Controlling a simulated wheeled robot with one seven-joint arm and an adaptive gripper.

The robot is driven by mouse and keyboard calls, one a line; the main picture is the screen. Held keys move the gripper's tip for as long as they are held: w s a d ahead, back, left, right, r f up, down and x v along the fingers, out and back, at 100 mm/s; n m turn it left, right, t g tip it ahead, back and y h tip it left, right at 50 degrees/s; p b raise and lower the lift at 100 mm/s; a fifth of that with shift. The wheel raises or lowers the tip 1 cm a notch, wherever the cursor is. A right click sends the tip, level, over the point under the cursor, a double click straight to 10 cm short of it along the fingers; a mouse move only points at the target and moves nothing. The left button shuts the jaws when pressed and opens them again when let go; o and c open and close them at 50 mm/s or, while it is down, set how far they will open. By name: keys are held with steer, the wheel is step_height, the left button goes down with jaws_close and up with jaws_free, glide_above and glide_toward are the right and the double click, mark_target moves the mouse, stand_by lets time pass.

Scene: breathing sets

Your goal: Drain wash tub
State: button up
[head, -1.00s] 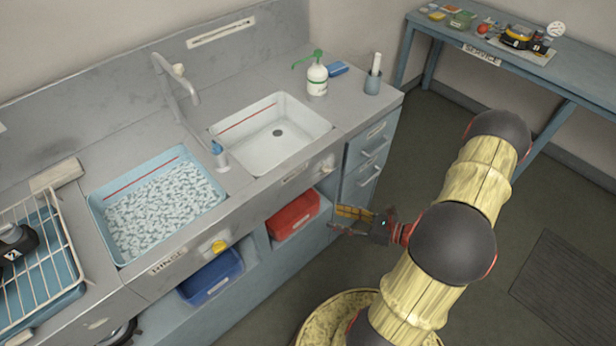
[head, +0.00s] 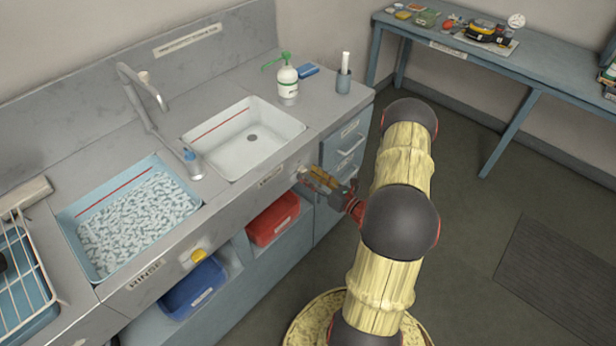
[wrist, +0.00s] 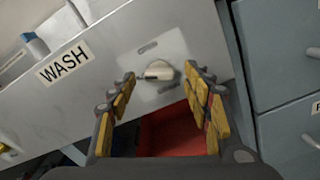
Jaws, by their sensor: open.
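The white wash tub (head: 285,128) is the right basin in the head view, with a dark round drain and a red line on its wall. I cannot tell if it holds clear liquid. In the wrist view, a cream knob (wrist: 158,70) sits on the grey front panel right of the WASH label (wrist: 63,63), its bar roughly level. Small dark markings lie above and below it. My gripper (wrist: 160,95) is open, with its yellow-padded fingers on either side of the knob and no clear contact. In the head view my gripper (head: 313,180) is at the panel and partly hides the knob.
A blue rinse tub (head: 75,228) full of pale, rippled contents is at left, with a yellow knob (head: 198,256) below it. Red (head: 273,220) and blue (head: 193,288) bins sit under the counter. Drawers (head: 347,150) stand right of my gripper. Open floor lies to the right.

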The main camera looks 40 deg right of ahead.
steer(key=shift+w, duration=0.5)
steer(key=c, duration=1.1)
steer(key=shift+c, duration=0.3)
